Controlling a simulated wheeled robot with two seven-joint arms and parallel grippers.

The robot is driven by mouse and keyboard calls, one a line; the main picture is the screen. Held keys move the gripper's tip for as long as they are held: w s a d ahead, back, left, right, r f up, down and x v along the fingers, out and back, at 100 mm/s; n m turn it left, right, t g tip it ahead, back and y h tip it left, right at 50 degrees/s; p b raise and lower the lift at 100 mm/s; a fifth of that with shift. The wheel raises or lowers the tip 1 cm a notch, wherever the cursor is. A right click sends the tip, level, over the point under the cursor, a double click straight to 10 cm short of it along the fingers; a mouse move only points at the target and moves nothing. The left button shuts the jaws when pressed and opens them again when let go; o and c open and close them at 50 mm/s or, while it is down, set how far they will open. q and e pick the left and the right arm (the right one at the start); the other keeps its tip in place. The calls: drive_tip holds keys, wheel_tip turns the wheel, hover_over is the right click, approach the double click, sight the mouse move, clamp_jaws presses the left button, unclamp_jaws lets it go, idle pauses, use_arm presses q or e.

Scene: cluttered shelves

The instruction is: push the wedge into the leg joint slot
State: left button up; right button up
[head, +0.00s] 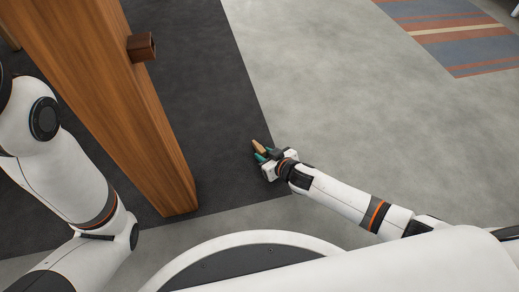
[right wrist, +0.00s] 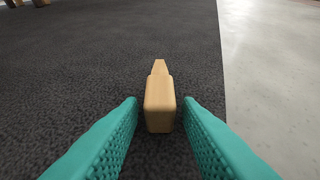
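The wedge (head: 257,145) is a small light-wood piece in the head view. In the right wrist view the wedge (right wrist: 159,105) points away from me, its narrow end far and its block end near. The wooden leg (head: 130,110) slants through the left of the head view. A dark wooden peg end (head: 141,47) sticks out of its side. No open slot shows clearly. My left gripper is out of view.
A dark mat (head: 215,100) lies under the leg, with bare grey floor (head: 350,90) to its right. A striped rug (head: 450,35) lies at the top right. The space between my right gripper and the leg looks clear. My left arm is close beside the leg.

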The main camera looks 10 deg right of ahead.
clamp_jaws()
drive_tip(key=shift+r+p, duration=0.4)
drive_tip(key=shift+p, duration=0.25)
idle(0.5)
drive_tip(key=shift+r+p, duration=2.55)
drive_tip(key=shift+p, duration=0.3)
